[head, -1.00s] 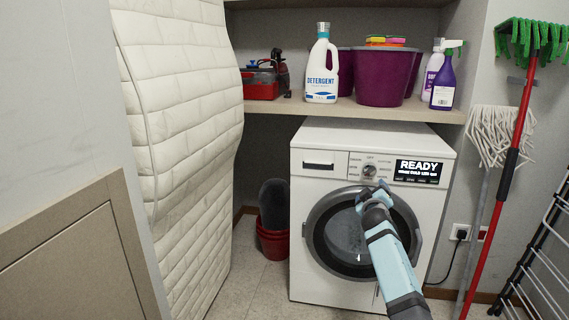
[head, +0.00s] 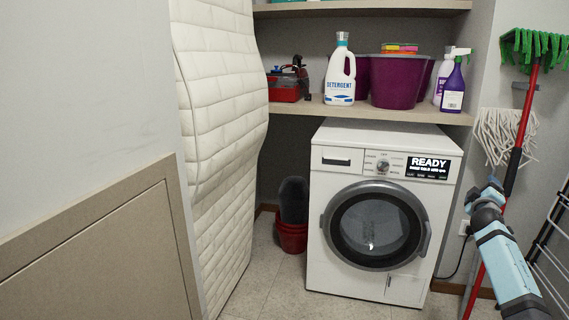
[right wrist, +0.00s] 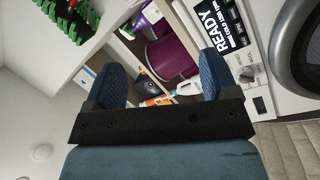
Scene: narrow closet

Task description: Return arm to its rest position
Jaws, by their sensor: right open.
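My right arm, with light blue and dark links, reaches up from the lower right of the head view. My right gripper (head: 490,187) is at its upper end, to the right of the white washing machine (head: 333,207) and apart from it. In the right wrist view the two blue fingers of my right gripper (right wrist: 162,78) stand wide apart with nothing between them. The machine's round door is shut, and its display reads READY. My left gripper is not in view.
A red mop handle (head: 524,125) stands close behind my right gripper, beside a dark drying rack (head: 550,228). A shelf (head: 300,109) holds a detergent bottle (head: 340,75) and a purple tub (head: 396,85). A white quilted mattress (head: 222,140) leans at left. A red bucket (head: 291,237) stands on the floor.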

